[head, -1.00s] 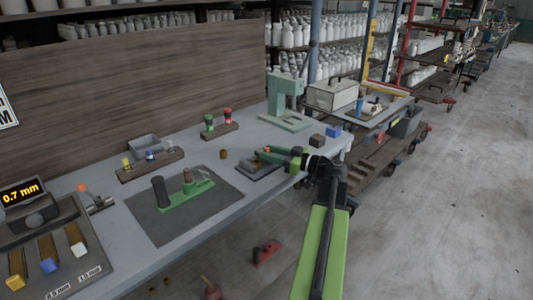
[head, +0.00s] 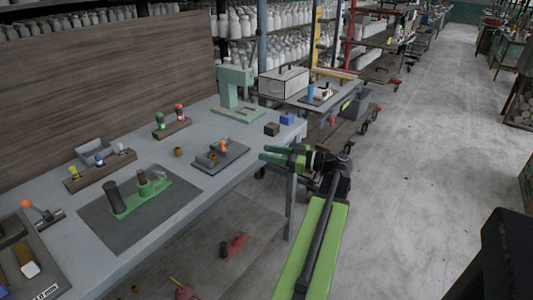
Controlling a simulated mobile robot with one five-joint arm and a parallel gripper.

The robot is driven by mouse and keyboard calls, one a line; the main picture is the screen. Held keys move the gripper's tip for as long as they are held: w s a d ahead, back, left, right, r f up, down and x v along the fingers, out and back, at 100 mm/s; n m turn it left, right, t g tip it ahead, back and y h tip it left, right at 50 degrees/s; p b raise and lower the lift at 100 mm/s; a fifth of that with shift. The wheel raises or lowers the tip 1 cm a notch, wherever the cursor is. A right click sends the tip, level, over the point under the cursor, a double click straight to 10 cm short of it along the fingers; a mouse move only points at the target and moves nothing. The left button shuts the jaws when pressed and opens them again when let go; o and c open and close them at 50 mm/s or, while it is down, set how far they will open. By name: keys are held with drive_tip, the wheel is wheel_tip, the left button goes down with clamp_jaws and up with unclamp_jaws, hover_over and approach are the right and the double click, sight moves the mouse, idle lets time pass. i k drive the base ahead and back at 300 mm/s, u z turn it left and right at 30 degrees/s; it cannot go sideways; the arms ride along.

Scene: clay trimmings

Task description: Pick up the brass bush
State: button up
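A small brass bush (head: 178,152) stands on the grey bench top in the head view, between the dark mat and the grey plate. My gripper (head: 262,152) has green fingers and is at the bench's right edge, to the right of the bush and well apart from it. The two fingers look parted with nothing between them. Nothing hides the bush.
A grey plate (head: 236,157) with small fittings lies between the bush and my gripper. A green fixture (head: 150,190) stands on the dark mat (head: 95,215). A green press (head: 235,90), a dark block (head: 271,129) and a blue block (head: 287,119) stand farther back.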

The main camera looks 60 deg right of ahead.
sight(213, 157)
drive_tip(key=k, duration=1)
